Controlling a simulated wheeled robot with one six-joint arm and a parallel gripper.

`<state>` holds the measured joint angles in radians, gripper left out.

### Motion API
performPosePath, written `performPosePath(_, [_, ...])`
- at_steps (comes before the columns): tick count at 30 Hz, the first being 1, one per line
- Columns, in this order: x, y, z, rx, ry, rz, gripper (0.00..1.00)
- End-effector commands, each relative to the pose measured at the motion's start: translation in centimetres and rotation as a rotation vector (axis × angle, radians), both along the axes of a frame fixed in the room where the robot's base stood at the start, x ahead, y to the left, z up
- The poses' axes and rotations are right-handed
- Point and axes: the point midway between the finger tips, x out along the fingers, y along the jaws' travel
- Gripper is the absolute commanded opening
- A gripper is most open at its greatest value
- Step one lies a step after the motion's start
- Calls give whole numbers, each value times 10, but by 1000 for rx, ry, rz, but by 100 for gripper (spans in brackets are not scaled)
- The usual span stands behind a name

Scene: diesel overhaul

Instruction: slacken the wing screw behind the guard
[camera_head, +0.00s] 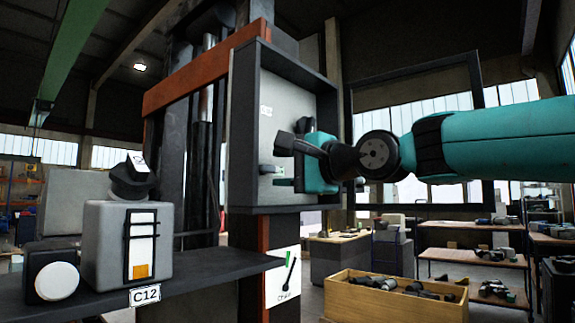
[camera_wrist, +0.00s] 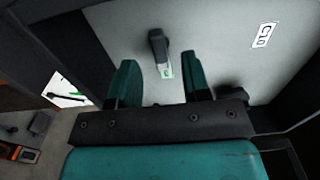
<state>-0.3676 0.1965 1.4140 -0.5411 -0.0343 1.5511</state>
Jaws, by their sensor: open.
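A shallow box with a dark frame (camera_head: 236,143) and a pale back plate (camera_head: 285,85) stands at the centre in the head view. A small dark wing-like handle (camera_wrist: 158,42) with a pale green patch at its base stands out from the plate; it also shows in the head view (camera_head: 267,169). I cannot tell for certain that it is the wing screw. My gripper (camera_head: 297,165) is open inside the box. In the wrist view its teal fingers (camera_wrist: 161,82) lie either side of the handle's line, apart from it. A dark knob (camera_wrist: 232,89) is partly hidden by my gripper. No separate guard is clear.
A placard (camera_head: 283,277) with a lever drawing hangs below. A wooden crate of parts (camera_head: 350,300) stands lower right.

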Motion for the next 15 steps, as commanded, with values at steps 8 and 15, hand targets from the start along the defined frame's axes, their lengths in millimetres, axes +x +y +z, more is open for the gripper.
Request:
performPosePath(8, [7,9,1,-1,1,1,44])
performPosePath(15, [13,17,1,-1,1,0,44])
